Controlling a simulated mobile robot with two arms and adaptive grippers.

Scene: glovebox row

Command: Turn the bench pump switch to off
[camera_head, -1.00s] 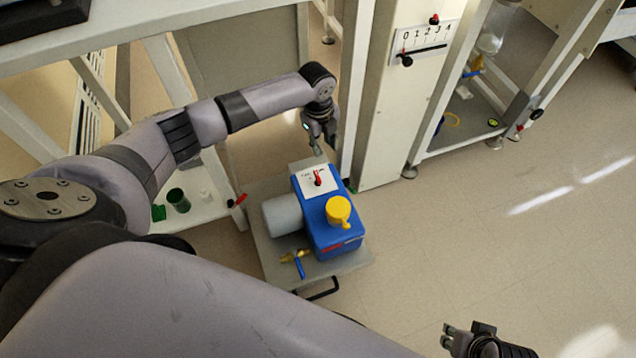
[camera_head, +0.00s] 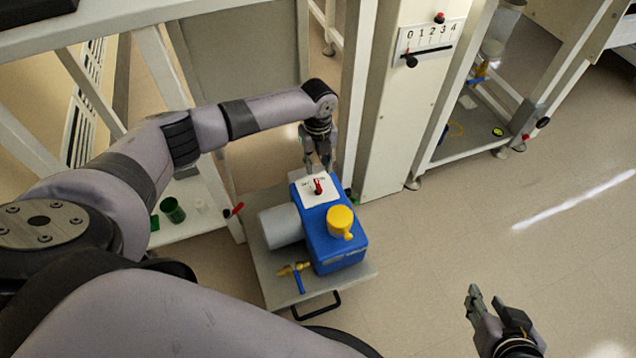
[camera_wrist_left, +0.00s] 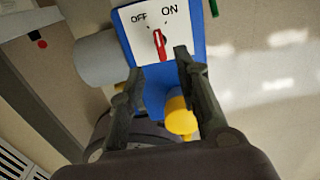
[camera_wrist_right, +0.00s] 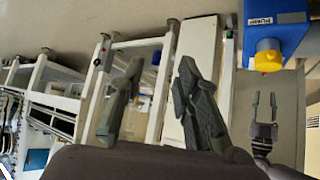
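The blue pump (camera_head: 332,248) sits on a grey cart and carries a white plate (camera_head: 309,196) with a red switch handle (camera_head: 318,187). In the left wrist view the handle (camera_wrist_left: 159,43) stands below the OFF and ON labels; I cannot tell which it points to. My left gripper (camera_head: 318,166) is open, pointing down just behind the plate. In its wrist view the handle shows between and beyond the fingertips (camera_wrist_left: 157,64), apparently untouched. My right gripper (camera_head: 484,296) is open and empty over the floor at lower right, away from the pump; its fingers (camera_wrist_right: 160,68) are spread.
A yellow cap (camera_head: 341,220) tops the pump's front. A grey cylinder (camera_head: 281,227) and a yellow valve with a blue lever (camera_head: 297,276) are beside it. A white post with a numbered slider panel (camera_head: 430,38) stands behind right. The floor at right is clear.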

